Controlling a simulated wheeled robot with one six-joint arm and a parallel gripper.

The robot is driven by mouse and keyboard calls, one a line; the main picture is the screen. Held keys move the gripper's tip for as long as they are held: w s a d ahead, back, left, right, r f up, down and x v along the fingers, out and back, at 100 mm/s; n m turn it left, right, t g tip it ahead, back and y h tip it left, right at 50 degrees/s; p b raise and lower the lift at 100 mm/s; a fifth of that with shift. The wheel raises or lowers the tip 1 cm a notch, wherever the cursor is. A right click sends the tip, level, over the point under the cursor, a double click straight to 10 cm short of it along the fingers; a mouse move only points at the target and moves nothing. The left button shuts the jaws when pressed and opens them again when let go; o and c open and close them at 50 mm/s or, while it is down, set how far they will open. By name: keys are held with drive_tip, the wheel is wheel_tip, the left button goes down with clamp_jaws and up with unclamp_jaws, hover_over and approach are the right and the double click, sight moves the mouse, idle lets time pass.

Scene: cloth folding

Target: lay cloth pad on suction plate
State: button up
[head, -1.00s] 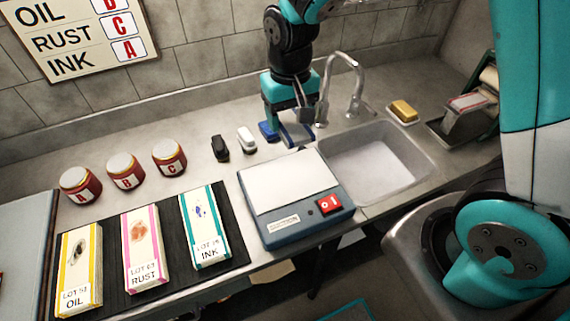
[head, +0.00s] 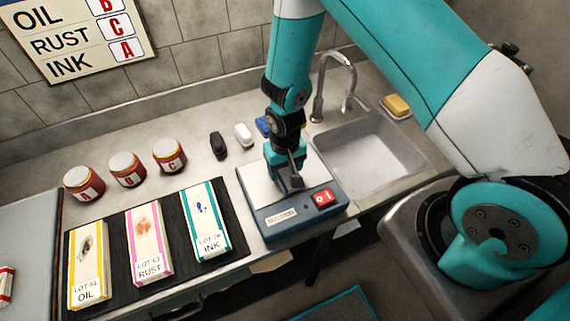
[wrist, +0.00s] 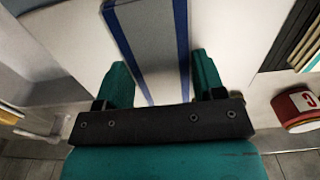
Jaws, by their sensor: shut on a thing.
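The suction plate (head: 253,186) is a blue box with a pale flat top and a red switch (head: 323,197), left of the sink. My gripper (head: 290,180) is low over its top. In the wrist view, my gripper (wrist: 152,80) has its two teal fingers on either side of a pale grey-white strip with blue edges (wrist: 150,45), which I take to be the cloth pad.
Several things surround the plate: the sink (head: 405,160) and faucet (head: 350,75) right, a small blue object (head: 263,125), white and black objects (head: 243,136) behind, jars (head: 169,155) far left. Oil, rust and ink stacks (head: 210,225) lie on a black mat (head: 180,262).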

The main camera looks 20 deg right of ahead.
drive_tip(key=shift+f, duration=0.1)
drive_tip(key=shift+f+b, duration=0.15)
drive_tip(key=shift+b, duration=0.15)
drive_tip(key=o, duration=0.9)
drive_tip(key=shift+r, duration=0.2)
wheel_tip(320, 180, up, 12)
drive_tip(key=b, duration=0.3)
wheel_tip(320, 180, up, 11)
drive_tip(key=n+y, duration=0.2)
drive_tip(key=n, duration=0.1)
hover_over(285, 170)
drive_tip(key=s+a, duration=0.3)
drive_tip(key=s, duration=0.3)
drive_tip(key=s+r+n, duration=0.1)
drive_tip(key=s+r, duration=0.2)
drive_tip(key=s, duration=0.1)
drive_tip(key=s+a+r+n+y, duration=0.1)
drive_tip(key=s+r, duration=0.1)
drive_tip(key=s, duration=0.2)
drive_tip(key=s+r+n+y, duration=0.1)
drive_tip(key=s+r+n, duration=0.1)
drive_tip(key=s+r, duration=0.1)
drive_tip(key=shift+s+a+r, duration=0.25)
drive_tip(key=shift+s+r, duration=0.05)
drive_tip(key=shift+s, duration=0.35)
